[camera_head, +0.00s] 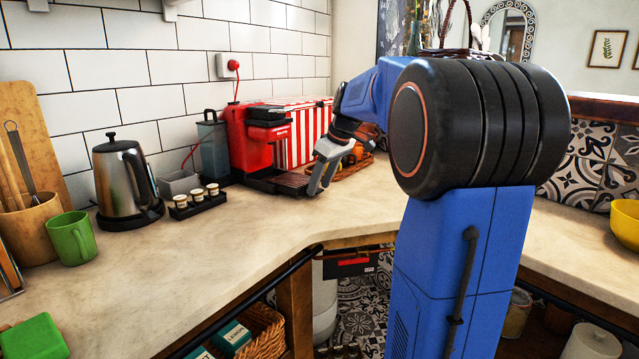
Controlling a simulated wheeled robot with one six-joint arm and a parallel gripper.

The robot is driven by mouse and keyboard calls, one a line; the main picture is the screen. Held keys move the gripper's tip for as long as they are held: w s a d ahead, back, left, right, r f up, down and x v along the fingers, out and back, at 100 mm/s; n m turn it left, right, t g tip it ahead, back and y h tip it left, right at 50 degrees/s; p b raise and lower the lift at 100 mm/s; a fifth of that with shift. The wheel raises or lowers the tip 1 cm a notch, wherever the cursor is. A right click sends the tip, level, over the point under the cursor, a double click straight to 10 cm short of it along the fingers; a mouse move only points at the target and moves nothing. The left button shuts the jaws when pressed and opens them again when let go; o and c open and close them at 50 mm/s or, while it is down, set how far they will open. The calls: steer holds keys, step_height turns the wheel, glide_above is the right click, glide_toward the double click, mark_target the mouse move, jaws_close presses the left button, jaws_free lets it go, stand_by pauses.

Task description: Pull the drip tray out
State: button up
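A red coffee machine (249,143) stands on the counter against the tiled wall. Its dark drip tray (288,181) lies low at its front, with a brown slatted top. My gripper (315,189) reaches down from the right, with its grey fingers at the front right end of the drip tray. The fingers overlap the tray's end in the picture. I cannot tell whether they touch it or are closed on it. My gripper hides part of the tray's front edge.
A small dark rack with several capsules (198,202) sits left of the tray. A steel kettle (122,181) and green mug (72,238) stand farther left. A red-striped box (299,128) and a wooden tray with fruit (352,168) are behind my gripper. The counter in front (240,235) is clear.

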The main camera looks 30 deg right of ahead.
stand_by(0.3)
steer(key=v, duration=1.7)
steer(key=shift+r, duration=0.2)
steer(key=s+a+f+m, duration=0.1)
steer(key=s+a+f, duration=0.45)
steer(key=a, duration=0.45)
steer(key=s+a+f+m, duration=0.1)
steer(key=s+a+f, duration=0.5)
steer(key=s+f, duration=0.4)
steer(key=s+a+f+m+h, duration=0.1)
steer(key=s+a+f, duration=0.6)
steer(key=f, duration=0.9)
steer(key=s+m, duration=0.1)
steer(key=s, duration=0.2)
steer(key=shift+s+a+h, duration=0.2)
steer(key=shift+a+h, duration=0.1)
